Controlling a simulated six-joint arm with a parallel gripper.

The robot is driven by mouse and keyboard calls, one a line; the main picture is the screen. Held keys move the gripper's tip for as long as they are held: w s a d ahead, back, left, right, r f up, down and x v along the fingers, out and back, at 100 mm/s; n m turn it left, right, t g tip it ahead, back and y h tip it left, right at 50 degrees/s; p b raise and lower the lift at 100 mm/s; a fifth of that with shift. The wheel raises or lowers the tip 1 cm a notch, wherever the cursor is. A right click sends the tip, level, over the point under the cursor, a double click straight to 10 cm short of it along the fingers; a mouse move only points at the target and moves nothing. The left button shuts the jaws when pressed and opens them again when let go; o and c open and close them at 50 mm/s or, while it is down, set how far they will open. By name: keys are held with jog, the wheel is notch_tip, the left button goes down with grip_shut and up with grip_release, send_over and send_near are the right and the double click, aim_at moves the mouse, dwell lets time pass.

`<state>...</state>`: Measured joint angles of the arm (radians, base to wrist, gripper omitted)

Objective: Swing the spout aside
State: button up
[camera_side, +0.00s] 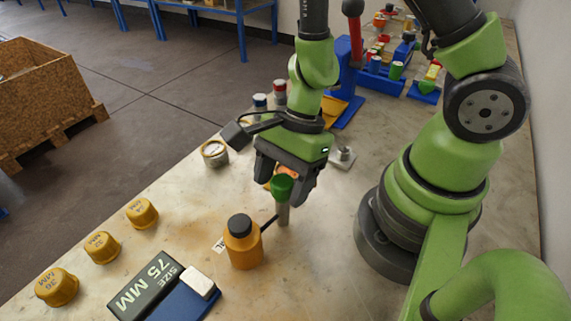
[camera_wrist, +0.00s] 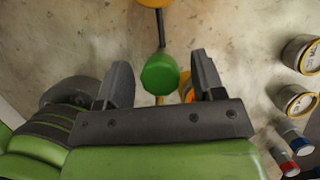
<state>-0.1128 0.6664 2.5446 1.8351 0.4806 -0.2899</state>
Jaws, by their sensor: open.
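A green knob (camera_side: 281,187) tops a slim grey post (camera_side: 283,214) on the bench. A thin dark rod, which looks like the spout (camera_side: 268,223), runs from the post to an orange bottle (camera_side: 244,250) with a black cap. The wrist view shows the green knob (camera_wrist: 160,74), the dark rod (camera_wrist: 160,32) pointing up the picture, and the edge of the orange bottle (camera_wrist: 154,3). My gripper (camera_side: 283,181) is open, pointing down over the post. In the wrist view its fingers (camera_wrist: 161,66) stand either side of the knob with gaps. Something orange (camera_wrist: 187,88) is partly hidden behind the right finger.
Several yellow caps (camera_side: 102,246), a size sign (camera_side: 146,286) and a blue block with a white top (camera_side: 199,283) lie toward the front left. A tin (camera_side: 214,153) stands left of my gripper. A blue press (camera_side: 346,75) stands behind. Bench right of the bottle is clear.

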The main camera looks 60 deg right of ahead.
jog(key=v, duration=0.9)
jog(key=shift+r, duration=0.4)
jog(key=shift+d, duration=0.15)
